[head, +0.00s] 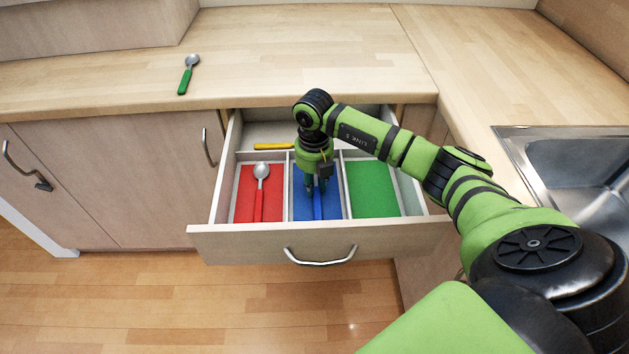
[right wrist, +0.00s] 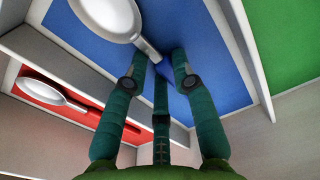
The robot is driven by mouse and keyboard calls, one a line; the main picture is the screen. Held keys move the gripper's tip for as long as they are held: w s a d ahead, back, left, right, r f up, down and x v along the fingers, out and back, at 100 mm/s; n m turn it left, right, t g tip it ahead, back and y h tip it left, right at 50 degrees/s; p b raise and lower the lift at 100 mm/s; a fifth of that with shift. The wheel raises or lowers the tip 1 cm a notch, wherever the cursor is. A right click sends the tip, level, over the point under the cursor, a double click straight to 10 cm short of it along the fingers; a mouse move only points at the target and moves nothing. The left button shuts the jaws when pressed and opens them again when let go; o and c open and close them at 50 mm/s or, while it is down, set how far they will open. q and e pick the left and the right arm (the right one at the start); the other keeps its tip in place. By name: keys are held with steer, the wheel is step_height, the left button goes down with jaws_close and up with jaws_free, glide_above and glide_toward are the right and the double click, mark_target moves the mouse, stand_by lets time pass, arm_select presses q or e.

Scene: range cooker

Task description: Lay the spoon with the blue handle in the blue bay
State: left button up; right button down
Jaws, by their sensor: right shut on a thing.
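The spoon with the blue handle (right wrist: 108,20) is in the right wrist view, its bowl over the blue floor; its handle (head: 317,207) shows in the head view. My right gripper (head: 316,188) reaches down into the blue bay (head: 331,208) of the open drawer and is shut on this spoon. In the right wrist view the gripper's fingers (right wrist: 165,75) are around the handle. I cannot tell whether the spoon touches the bay floor. In the head view the gripper hides the spoon's bowl. My left gripper is not in view.
A red-handled spoon (head: 260,190) lies in the red bay (head: 242,200) on the left. The green bay (head: 372,190) on the right is empty. A yellow handle (head: 273,146) lies in the rear compartment. A green-handled spoon (head: 187,74) lies on the worktop (head: 300,50). A sink (head: 580,170) is at right.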

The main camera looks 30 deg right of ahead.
mark_target(314, 187)
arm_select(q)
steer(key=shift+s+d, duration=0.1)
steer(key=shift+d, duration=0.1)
arm_select(e)
steer(key=shift+f, duration=0.2)
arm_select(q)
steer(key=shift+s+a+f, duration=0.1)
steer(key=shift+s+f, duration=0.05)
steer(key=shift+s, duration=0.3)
arm_select(e)
steer(key=c, duration=1)
jaws_free()
steer(key=shift+r, duration=0.2)
steer(key=shift+r, duration=0.25)
arm_select(q)
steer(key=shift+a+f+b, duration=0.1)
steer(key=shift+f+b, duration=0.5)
steer(key=shift+b, duration=0.1)
arm_select(e)
step_height(314, 187, up, 12)
steer(key=shift+w+f, duration=0.1)
steer(key=shift+f, duration=0.1)
